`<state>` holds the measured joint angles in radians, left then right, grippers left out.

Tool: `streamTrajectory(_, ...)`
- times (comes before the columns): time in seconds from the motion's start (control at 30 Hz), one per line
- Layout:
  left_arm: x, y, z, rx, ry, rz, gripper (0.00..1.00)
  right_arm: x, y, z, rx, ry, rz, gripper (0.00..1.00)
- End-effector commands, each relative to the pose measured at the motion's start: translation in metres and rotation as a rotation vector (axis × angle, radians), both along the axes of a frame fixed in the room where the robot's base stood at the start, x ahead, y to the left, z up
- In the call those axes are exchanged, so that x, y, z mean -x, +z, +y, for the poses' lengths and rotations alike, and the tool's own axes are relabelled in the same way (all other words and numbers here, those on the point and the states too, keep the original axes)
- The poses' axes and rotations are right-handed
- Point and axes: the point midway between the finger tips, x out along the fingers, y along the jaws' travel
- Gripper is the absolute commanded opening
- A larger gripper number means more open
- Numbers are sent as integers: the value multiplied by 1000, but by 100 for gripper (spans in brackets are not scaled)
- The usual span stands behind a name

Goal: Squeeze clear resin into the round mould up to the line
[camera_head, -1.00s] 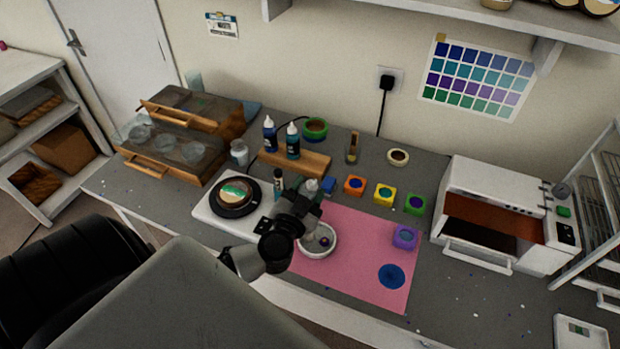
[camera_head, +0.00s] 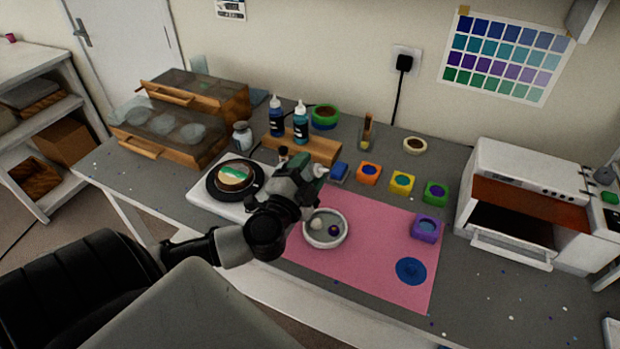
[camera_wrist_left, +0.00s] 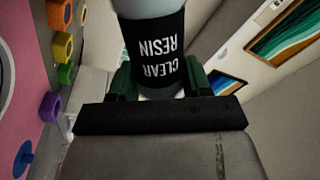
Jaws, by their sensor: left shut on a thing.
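My left gripper (camera_head: 302,182) is shut on a pale bottle (camera_head: 320,171). In the left wrist view the bottle (camera_wrist_left: 155,50) has a black label reading "CLEAR RESIN", upside down in that view, between the dark green fingers (camera_wrist_left: 158,85). In the head view most of the bottle is hidden by the gripper, so its exact tilt is unclear. The round white mould (camera_head: 344,240) lies on the pink mat (camera_head: 380,225), just below the gripper in the picture. A pale and a dark small round thing are inside it. No fill line or resin stream can be made out. My right gripper is not in view.
Several coloured cups, such as the orange one (camera_head: 369,174) and the purple one (camera_head: 425,228), stand to the right. A blue disc (camera_head: 411,270) lies on the mat. A wooden rack (camera_head: 318,148) with two bottles is behind. A white oven (camera_head: 535,200) stands at right.

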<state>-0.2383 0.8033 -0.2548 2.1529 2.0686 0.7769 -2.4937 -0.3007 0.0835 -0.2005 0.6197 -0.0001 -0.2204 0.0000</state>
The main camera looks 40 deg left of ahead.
Motion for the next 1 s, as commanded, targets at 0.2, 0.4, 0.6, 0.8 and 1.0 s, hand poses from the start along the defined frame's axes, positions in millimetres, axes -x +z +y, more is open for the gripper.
streamTrajectory(0.2,0,-4,4,-146,1,10,39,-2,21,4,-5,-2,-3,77)
streamTrajectory(0.4,0,-15,7,-318,2,20,39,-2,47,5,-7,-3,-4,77)
streamTrajectory(0.6,0,-31,8,-540,0,33,39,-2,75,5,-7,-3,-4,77)
streamTrajectory(0.8,0,-24,7,-664,1,37,39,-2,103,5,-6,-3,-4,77)
streamTrajectory(1.0,0,-18,6,-804,1,46,39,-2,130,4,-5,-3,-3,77)
